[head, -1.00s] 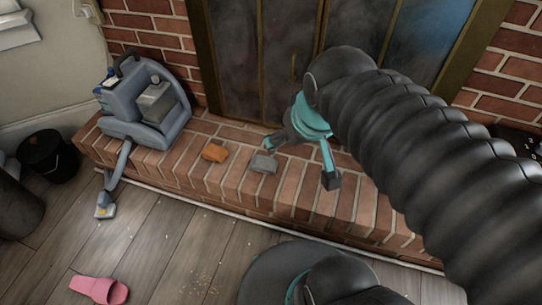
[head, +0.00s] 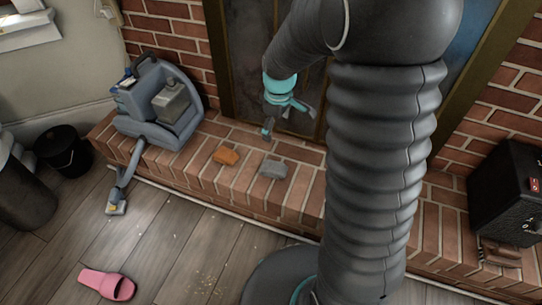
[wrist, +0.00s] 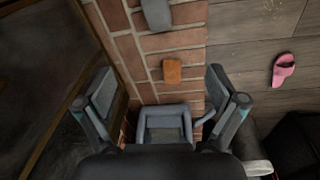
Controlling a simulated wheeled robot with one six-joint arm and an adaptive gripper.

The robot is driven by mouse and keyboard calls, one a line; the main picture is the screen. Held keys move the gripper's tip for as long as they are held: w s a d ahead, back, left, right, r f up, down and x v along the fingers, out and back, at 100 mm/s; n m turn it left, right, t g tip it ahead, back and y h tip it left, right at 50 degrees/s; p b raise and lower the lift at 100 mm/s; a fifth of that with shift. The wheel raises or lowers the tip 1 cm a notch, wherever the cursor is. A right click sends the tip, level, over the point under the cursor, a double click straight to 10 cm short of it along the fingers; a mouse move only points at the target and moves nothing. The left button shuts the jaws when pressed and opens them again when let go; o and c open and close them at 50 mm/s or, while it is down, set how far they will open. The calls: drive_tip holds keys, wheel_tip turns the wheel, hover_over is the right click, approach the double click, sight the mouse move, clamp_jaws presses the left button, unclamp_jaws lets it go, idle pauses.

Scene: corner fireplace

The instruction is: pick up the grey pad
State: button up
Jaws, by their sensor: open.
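The grey pad (head: 273,169) lies flat on the brick hearth, to the right of an orange sponge-like block (head: 226,156). In the wrist view the grey pad (wrist: 156,14) is at the top edge, partly cut off, with the orange block (wrist: 172,71) below it. My gripper (head: 286,119) is open and empty. In the head view it shows above the pad in the picture, in front of the fireplace doors. In the wrist view its spread fingers (wrist: 160,88) frame the orange block's side of the hearth, and the pad lies beyond the fingertips.
A blue-grey cleaning machine (head: 160,105) stands on the hearth's left end, its hose hanging to the floor. A black speaker-like box (head: 508,195) stands at the right. A black bucket (head: 63,150) and a pink slipper (head: 107,284) are on the floor. Brick around the pad is clear.

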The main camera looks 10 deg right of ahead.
sight(270, 165)
drive_tip(key=w+f+n, duration=0.1)
drive_tip(key=f, duration=0.5)
drive_tip(key=w+f+n+g, duration=0.1)
drive_tip(key=f, duration=0.6)
drive_tip(key=w+f+n, duration=0.1)
drive_tip(key=w+f, duration=0.1)
drive_tip(key=f, duration=0.5)
drive_tip(key=shift+w+a+f, duration=0.1)
drive_tip(key=shift+a, duration=0.1)
drive_tip(key=shift+a+f, duration=0.15)
drive_tip(key=shift+f, duration=1.2)
drive_tip(key=shift+a+f, duration=0.1)
drive_tip(key=shift+f, duration=1.2)
drive_tip(key=c, duration=1.1)
